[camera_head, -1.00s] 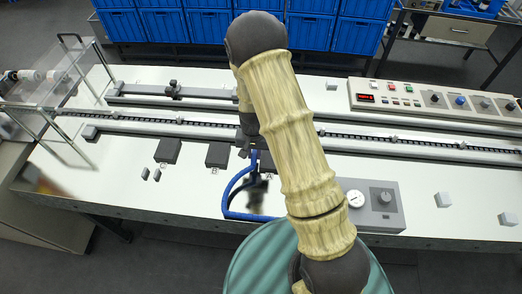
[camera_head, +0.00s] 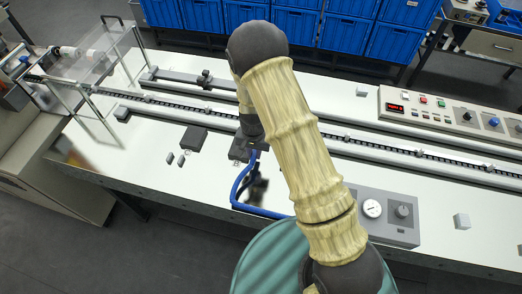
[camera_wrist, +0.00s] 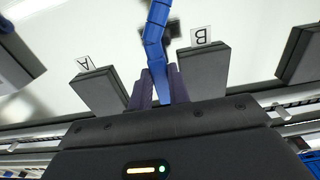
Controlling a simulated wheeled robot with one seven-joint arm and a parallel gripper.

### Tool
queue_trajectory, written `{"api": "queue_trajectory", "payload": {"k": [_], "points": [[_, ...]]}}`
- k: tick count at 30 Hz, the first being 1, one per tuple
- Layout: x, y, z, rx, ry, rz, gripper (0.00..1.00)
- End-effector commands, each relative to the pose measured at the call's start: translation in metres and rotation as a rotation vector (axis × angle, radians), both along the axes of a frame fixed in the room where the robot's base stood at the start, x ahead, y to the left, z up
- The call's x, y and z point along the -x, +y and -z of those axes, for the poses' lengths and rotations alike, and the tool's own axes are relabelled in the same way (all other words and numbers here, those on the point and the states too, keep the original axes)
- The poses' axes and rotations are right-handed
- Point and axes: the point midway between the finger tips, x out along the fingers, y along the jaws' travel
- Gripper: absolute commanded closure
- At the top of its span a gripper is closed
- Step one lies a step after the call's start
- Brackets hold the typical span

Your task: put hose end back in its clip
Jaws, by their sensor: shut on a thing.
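My gripper (camera_wrist: 158,88) is shut on the blue hose (camera_wrist: 154,45), which runs between its two fingers and away toward the top of the wrist view. In the head view the hose (camera_head: 236,190) hangs in a loop below my gripper, over the white table's front part. My gripper is above the table between dark block A (camera_wrist: 97,90) and dark block B (camera_wrist: 204,72), as the wrist view shows. I cannot make out the clip for certain; a small dark shape behind the hose in the wrist view is unclear. My arm hides part of the table in the head view.
Another dark block (camera_head: 194,138) stands left of my gripper. Long rails (camera_head: 170,119) cross the table behind. A grey box with a gauge (camera_head: 372,209) stands to the right, near the front edge. A control panel (camera_head: 440,108) is at the back right. Several blue crates (camera_head: 295,30) stand beyond.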

Motion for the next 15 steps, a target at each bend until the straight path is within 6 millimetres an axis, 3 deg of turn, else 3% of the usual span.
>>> {"api": "queue_trajectory", "payload": {"k": [15], "points": [[0.000,0.042,0.000,0.000,0.000,-0.002,1.00]]}}
